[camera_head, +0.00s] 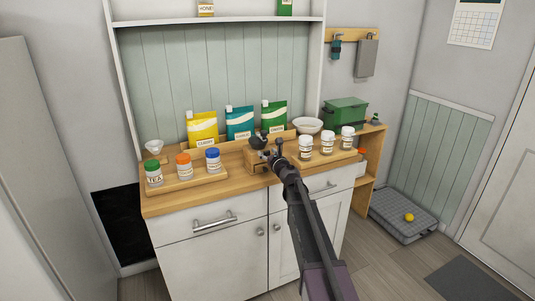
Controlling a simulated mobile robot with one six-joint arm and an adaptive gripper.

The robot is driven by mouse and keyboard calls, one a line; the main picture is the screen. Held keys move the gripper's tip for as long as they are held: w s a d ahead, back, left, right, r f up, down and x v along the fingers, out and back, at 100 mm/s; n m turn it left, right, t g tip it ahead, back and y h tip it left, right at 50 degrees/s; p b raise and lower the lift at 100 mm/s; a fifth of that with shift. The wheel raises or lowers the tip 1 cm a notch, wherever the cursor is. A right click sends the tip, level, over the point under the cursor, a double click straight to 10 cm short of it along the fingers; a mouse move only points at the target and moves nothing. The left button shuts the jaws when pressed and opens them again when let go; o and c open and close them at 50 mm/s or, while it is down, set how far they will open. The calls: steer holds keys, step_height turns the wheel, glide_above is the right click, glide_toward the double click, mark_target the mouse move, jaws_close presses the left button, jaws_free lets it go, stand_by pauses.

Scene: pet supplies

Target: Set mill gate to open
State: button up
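The mill, with a dark hopper (258,141) on a wooden body (255,161), stands at the middle of the wooden counter between two trays of jars. My gripper (275,151) is at the mill's right side, close to the hopper. Whether it touches the mill cannot be told. The gripper is small and dark here, and its finger opening cannot be made out. The mill's gate is too small or hidden to make out, and its setting does not show. My arm covers the counter just right of the mill.
A left tray (191,184) holds jars with green, orange and blue lids. A right tray (328,159) holds three white-lidded jars. Yellow (202,130), teal (240,123) and green (274,116) pouches stand behind. A white bowl (307,126) is at the back right.

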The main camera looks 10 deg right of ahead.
stand_by(0.3)
steer(key=v, duration=1.2)
stand_by(0.3)
steer(key=s+a+f+n+g+y+p, duration=0.5)
steer(key=s+a+n+g, duration=0.65)
steer(key=n, duration=0.85)
steer(key=s+d+f+n+g+h+p, duration=0.1)
steer(key=s+d+n+g+h, duration=0.1)
steer(key=s, duration=0.4)
steer(key=s+d+f+n+g+h+p, duration=0.1)
steer(key=s+d+f+n+g+h, duration=0.1)
steer(key=s+n, duration=0.4)
steer(key=s+d+f+n+g+h+p, duration=0.1)
steer(key=s+d+f+n+g+h, duration=0.1)
steer(key=s+n+h, duration=0.3)
steer(key=s+d, duration=0.1)
steer(key=s, duration=0.2)
steer(key=shift+d+f+h, duration=0.25)
steer(key=shift+d+h, duration=0.05)
steer(key=shift+d, duration=0.1)
